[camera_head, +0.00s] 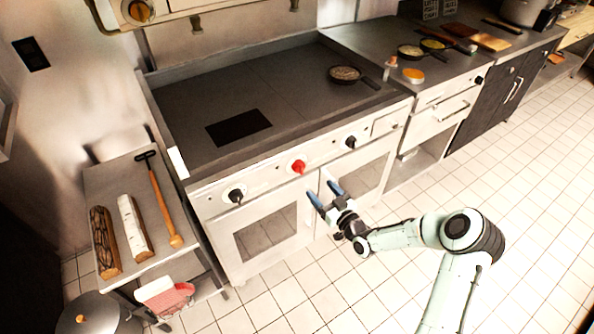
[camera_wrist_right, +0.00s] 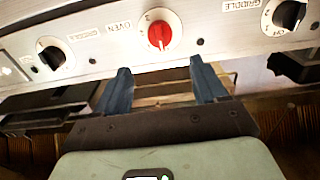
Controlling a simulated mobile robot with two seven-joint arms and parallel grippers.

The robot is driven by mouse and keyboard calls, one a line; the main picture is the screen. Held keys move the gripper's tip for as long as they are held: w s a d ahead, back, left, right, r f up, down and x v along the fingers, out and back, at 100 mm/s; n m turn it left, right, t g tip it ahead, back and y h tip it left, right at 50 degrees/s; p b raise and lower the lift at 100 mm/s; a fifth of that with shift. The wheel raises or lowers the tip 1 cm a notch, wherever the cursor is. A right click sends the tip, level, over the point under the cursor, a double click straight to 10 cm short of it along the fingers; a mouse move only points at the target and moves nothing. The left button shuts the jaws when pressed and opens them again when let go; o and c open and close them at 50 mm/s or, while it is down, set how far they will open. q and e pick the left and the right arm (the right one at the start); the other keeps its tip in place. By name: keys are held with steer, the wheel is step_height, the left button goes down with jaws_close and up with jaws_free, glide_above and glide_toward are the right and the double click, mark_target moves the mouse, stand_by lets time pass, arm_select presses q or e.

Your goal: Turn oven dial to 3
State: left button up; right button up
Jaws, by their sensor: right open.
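The oven dial is a red knob on a white round plate (camera_head: 299,167), in the middle of the stove's white front panel. In the right wrist view the red dial (camera_wrist_right: 159,34) sits under small numbers, with the label OVEN to its left. My right gripper (camera_head: 325,192) is open and empty in front of the stove, below and a little right of the dial. In the wrist view its two blue fingers (camera_wrist_right: 164,82) point up toward the panel, apart from the dial, which lies beyond and between them. My left gripper is not in view.
Black griddle knobs sit left (camera_head: 235,196) and right (camera_head: 350,142) of the dial. Oven doors with handles are below the panel. A pan (camera_head: 345,74) stands on the stove top. A side table (camera_head: 150,255) with logs is at the left. The tiled floor in front is clear.

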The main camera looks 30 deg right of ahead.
mark_target(302, 170)
steer(key=w, duration=0.7)
steer(key=w+a+p, duration=0.1)
steer(key=w, duration=0.3)
steer(key=shift+s, duration=0.1)
steer(key=c, duration=1)
